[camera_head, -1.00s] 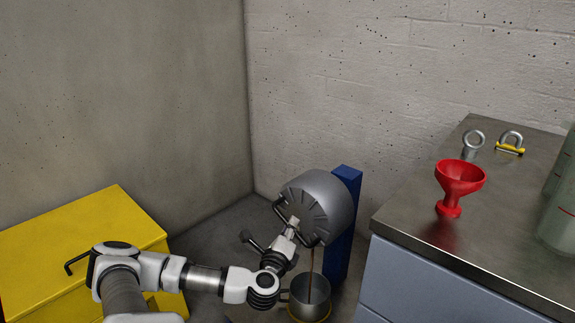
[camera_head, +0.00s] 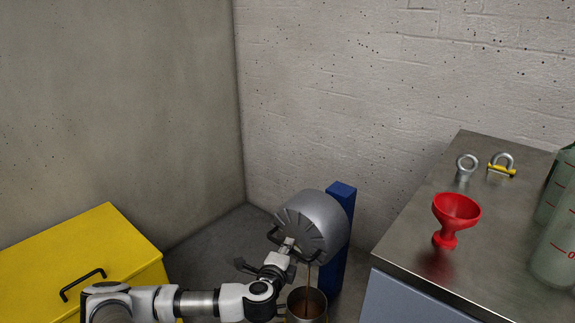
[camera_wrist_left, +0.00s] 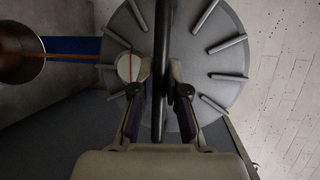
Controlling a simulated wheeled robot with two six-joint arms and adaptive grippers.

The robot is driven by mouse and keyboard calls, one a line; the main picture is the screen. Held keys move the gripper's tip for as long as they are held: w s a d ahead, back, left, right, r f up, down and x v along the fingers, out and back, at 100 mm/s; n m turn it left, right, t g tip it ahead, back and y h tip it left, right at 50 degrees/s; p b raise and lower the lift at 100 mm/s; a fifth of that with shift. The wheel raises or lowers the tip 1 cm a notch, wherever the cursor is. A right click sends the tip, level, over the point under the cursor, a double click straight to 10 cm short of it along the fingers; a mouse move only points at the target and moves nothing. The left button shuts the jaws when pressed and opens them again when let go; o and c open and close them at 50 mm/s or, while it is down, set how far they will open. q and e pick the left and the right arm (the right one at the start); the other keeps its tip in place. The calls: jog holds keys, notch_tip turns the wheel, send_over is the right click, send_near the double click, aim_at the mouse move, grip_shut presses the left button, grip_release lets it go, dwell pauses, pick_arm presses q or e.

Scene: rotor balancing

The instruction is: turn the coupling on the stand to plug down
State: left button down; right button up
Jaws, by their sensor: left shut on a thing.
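The coupling (camera_head: 322,217) is a grey drum with ribs on its face, mounted on a blue stand (camera_head: 336,262). A dark bar handle (camera_wrist_left: 161,35) crosses its face. My left gripper (camera_head: 287,246) is shut on this handle; in the left wrist view its fingers (camera_wrist_left: 166,92) sit on both sides of the bar. A pale round plug or port (camera_wrist_left: 129,67) with a red line sits beside the handle. A thin brown stream runs from the coupling down into a metal pot (camera_head: 307,303), which also shows in the left wrist view (camera_wrist_left: 22,52). My right gripper is out of view.
A grey cabinet (camera_head: 405,262) on the right carries a red funnel (camera_head: 456,214), an eye bolt (camera_head: 466,166), a shackle (camera_head: 502,165) and greenish bottles (camera_head: 556,245). A yellow box (camera_head: 75,250) with a black handle stands at left. Concrete walls close off the corner behind the stand.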

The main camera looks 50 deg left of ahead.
pick_arm(q)
jog(key=c, duration=1.2)
grip_release()
jog(key=v, duration=0.7)
jog(key=shift+s+d, duration=0.15)
jog(key=shift+d, duration=0.05)
